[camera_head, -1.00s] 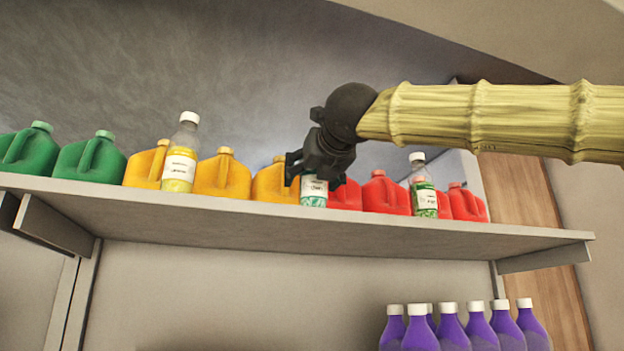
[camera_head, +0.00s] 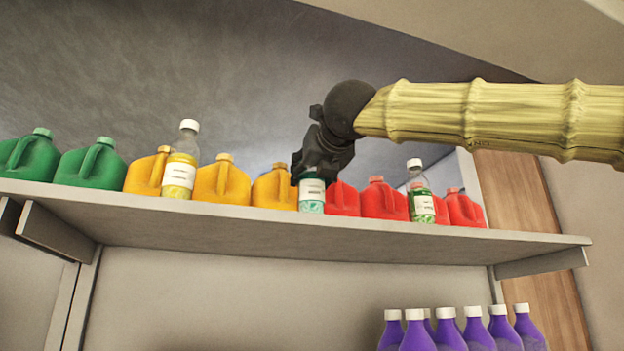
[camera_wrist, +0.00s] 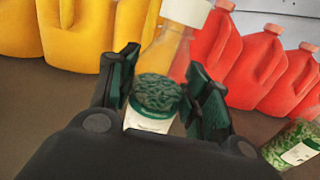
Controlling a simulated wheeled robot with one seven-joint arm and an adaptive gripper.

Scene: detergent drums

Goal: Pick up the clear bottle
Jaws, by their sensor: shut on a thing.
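The clear bottle (camera_wrist: 165,55) has a white cap, a white label and green pellets inside. In the wrist view it stands between the two dark fingers of my gripper (camera_wrist: 163,82), which is shut on it. In the head view my gripper (camera_head: 312,175) comes down over the bottle from above and hides its cap and upper part. The bottle's label and lower part (camera_head: 311,196) show below the fingers, at the shelf's front edge. Whether its base touches the shelf is hard to tell.
On the shelf (camera_head: 300,235), yellow jugs (camera_head: 222,180) stand left of the bottle and red jugs (camera_head: 382,199) right. Another clear bottle, with yellow contents (camera_head: 180,165), is left; one with green contents (camera_head: 421,195) is right. Green jugs (camera_head: 90,163) are far left. Purple bottles (camera_head: 450,330) stand below.

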